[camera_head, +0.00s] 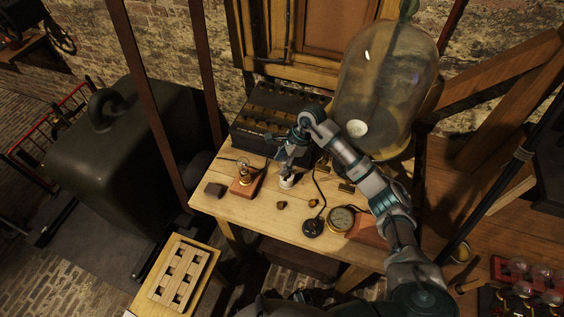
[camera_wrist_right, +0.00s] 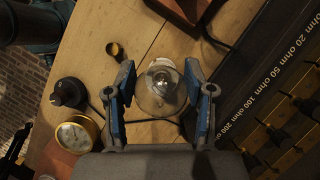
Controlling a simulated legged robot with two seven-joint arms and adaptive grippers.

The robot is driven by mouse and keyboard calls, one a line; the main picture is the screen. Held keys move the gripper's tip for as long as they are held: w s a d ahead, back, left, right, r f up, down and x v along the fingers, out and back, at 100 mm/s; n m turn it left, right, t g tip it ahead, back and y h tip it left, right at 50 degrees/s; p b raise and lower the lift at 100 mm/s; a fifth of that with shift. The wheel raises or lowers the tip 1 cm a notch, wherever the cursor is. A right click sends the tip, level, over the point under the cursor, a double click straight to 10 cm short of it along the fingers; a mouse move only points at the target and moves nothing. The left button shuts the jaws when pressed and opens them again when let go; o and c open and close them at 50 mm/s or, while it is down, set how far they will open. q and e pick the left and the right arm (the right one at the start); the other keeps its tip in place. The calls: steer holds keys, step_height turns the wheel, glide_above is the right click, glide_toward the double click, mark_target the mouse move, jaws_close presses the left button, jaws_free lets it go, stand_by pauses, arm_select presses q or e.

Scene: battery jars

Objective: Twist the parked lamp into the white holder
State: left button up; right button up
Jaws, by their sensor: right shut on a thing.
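My right gripper (camera_head: 287,168) reaches down to the table from the right. It is shut on the glass lamp (camera_wrist_right: 160,92), which sits between its two blue-padded fingers in the wrist view. The white holder (camera_head: 286,182) stands on the table directly below the gripper in the head view. The lamp is over or at the holder; I cannot tell whether its base is seated. The fingers hide most of the lamp in the head view. My left gripper is not in view.
A resistance box (camera_head: 270,118) and a glass bell jar (camera_head: 385,85) stand behind. A black knob (camera_head: 313,227) and a brass gauge (camera_head: 341,218) are nearer, right.

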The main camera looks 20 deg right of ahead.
steer(key=shift+d+r+p, duration=0.2)
steer(key=shift+r+p, duration=0.2)
steer(key=shift+r, duration=0.1)
steer(key=shift+r+p, duration=0.9)
steer(key=shift+r, duration=1.05)
steer(key=shift+f, duration=0.1)
